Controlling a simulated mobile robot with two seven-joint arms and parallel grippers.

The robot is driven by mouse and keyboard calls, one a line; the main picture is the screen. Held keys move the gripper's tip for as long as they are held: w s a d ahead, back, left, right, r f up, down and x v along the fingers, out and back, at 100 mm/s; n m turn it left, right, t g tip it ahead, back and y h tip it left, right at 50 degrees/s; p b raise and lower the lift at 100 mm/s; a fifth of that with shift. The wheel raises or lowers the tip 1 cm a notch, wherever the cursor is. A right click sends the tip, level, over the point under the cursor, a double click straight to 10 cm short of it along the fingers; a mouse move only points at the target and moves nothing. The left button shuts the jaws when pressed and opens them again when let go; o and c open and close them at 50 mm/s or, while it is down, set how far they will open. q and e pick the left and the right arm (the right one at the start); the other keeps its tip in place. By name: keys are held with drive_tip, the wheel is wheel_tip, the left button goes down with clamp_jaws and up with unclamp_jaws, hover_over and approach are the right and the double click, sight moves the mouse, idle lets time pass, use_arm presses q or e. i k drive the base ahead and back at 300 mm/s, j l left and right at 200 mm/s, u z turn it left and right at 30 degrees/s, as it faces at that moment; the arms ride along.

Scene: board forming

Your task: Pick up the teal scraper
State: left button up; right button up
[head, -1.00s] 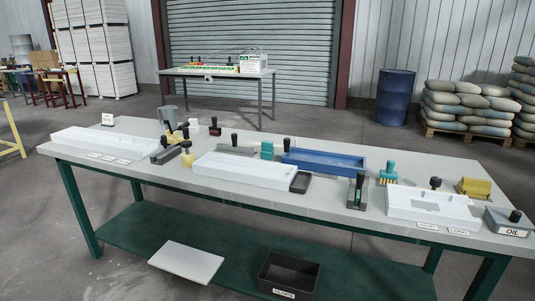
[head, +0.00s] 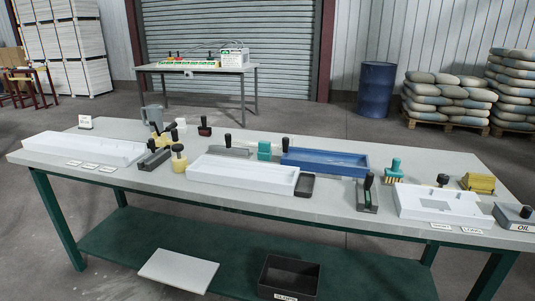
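A teal block-shaped tool (head: 264,150), which looks like the teal scraper, stands on the grey worktable (head: 330,218) behind the white middle tray. It is just left of the blue tray, and its lower part is partly hidden. A second teal tool (head: 394,168) with yellowish bristles, like a brush, stands further right, behind the right white tray. Neither of my grippers is in view.
White trays stand at left (head: 85,148), middle (head: 240,175) and right (head: 440,203), with a blue tray (head: 325,160) behind. Black-handled tools, a small dark tray (head: 304,186) and an oil box (head: 514,217) surround them. The front table strip is mostly clear.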

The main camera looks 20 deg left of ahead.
sight(264, 153)
drive_tip(key=i+j+z, duration=0.1)
drive_tip(key=j+z, duration=0.15)
drive_tip(key=j, duration=0.5)
drive_tip(key=j+z, duration=0.3)
drive_tip(key=j, duration=0.45)
